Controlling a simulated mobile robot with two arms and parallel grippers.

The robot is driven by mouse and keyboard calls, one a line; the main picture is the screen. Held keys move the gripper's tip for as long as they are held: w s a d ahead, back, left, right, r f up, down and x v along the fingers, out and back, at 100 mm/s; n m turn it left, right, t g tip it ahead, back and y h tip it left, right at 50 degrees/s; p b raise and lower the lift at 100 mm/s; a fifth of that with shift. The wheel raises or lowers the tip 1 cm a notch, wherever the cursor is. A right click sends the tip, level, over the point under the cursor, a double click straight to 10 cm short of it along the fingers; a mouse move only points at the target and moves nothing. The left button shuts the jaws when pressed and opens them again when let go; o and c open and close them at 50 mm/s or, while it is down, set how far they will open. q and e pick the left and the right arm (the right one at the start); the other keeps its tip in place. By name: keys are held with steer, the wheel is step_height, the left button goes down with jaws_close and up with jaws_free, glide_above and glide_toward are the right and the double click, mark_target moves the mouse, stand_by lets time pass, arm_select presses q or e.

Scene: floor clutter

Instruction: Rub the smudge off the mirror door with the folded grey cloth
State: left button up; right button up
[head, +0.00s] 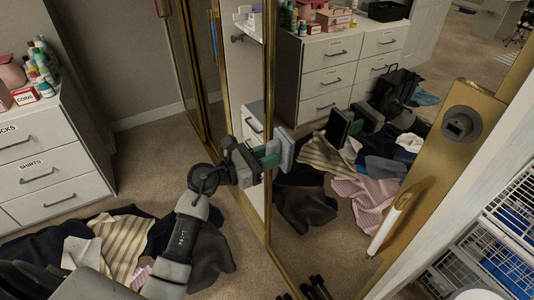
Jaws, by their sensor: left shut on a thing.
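My left gripper (270,156), with green fingertips, is shut on the folded grey cloth (285,147), a flat blue-grey pad. It holds the cloth upright in front of the mirror door (328,240), near its left gold edge. The reflected pad and gripper appear to the right of the real ones, with a gap between, so the cloth looks apart from the glass. I cannot make out the smudge.
The door's gold frame has a white pull handle (401,216) and a round lock (461,125). A white drawer unit (45,165) stands at left. Clothes (122,243) lie on the carpet below my left arm. Wire shelving (490,250) is at lower right.

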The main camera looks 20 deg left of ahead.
arm_select(q)
steer(key=shift+w, duration=0.2)
steer(key=shift+x, duration=2.8)
steer(key=shift+d, duration=0.1)
steer(key=shift+b+x, duration=0.35)
steer(key=shift+x, duration=0.5)
steer(key=shift+s, duration=0.1)
steer(key=shift+s+d+r+p, duration=0.1)
steer(key=shift+s+d+p, duration=0.6)
steer(key=shift+d, duration=0.25)
steer(key=shift+s+d+f+p, duration=0.1)
steer(key=shift+s+d+p, duration=0.35)
steer(key=shift+s+d, duration=0.45)
steer(key=shift+s+d+r+p, duration=0.1)
steer(key=shift+s+d+p, duration=0.5)
steer(key=shift+d, duration=0.45)
steer(key=shift+s+d+p, duration=0.9)
steer(key=shift+s+d, duration=0.2)
steer(key=shift+d, duration=0.2)
